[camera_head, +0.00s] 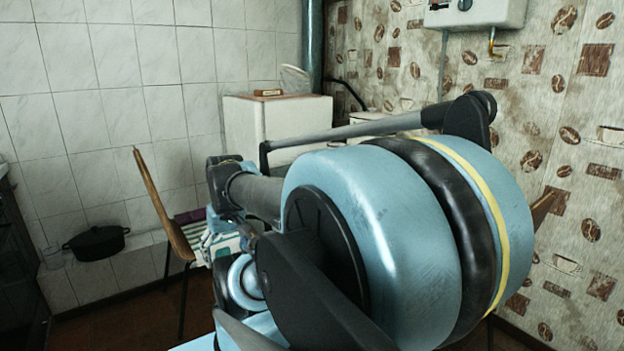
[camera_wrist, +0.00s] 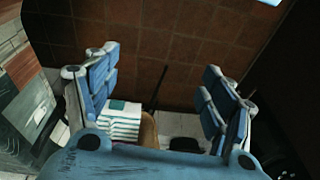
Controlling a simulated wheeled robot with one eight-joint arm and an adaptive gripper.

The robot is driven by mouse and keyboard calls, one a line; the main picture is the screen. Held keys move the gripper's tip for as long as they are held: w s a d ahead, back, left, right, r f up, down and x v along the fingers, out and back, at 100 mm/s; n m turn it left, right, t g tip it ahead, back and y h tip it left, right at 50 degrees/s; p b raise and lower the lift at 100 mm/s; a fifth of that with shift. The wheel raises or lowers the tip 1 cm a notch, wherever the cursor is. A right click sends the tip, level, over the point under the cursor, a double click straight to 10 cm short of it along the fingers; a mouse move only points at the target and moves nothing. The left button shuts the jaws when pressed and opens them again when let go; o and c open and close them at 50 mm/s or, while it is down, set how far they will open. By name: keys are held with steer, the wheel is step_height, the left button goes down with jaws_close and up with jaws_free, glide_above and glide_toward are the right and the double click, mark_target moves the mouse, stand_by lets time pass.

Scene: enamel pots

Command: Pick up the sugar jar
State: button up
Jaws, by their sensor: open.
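I cannot make out a sugar jar for certain in either view. A pale, translucent rounded thing (camera_head: 295,79) stands on the white cabinet in the head view, but I cannot tell what it is. My gripper (camera_wrist: 158,88) is open in the wrist view, with blue padded fingers wide apart. Nothing is held between them. The brown tiled floor (camera_wrist: 185,45) shows beyond the fingers. In the head view my arm covers the middle of the picture, and the gripper's fingertips cannot be made out there.
A white cabinet (camera_head: 275,118) stands at the back with a small brown box (camera_head: 268,92) on top. A chair with a wooden back (camera_head: 160,205) stands left of my arm. A black pot (camera_head: 96,243) sits on a low ledge by the tiled wall. A boiler (camera_head: 475,12) hangs upper right.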

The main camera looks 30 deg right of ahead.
steer(key=w+d+r+t+y, duration=0.1)
steer(key=w+d+r, duration=0.2)
steer(key=w+d, duration=0.3)
steer(key=w+d+r+n+t+y, duration=0.1)
steer(key=w+d+r+y, duration=0.15)
steer(key=w+d, duration=0.3)
steer(key=w+d+r+t+y, duration=0.1)
steer(key=w+d+r+t, duration=0.1)
steer(key=w+d+r, duration=0.4)
steer(key=s+d+f+n+t+h, duration=0.1)
steer(key=s+d+t, duration=0.15)
steer(key=d, duration=1.45)
steer(key=s+d+f+n+t, duration=0.1)
steer(key=d+t, duration=0.3)
steer(key=d, duration=1.2)
steer(key=x, duration=1.2)
steer(key=shift+w+d+r, duration=0.1)
steer(key=shift+r, duration=0.05)
steer(key=shift+x, duration=2.55)
steer(key=shift+r, duration=0.2)
steer(key=c, duration=1.5)
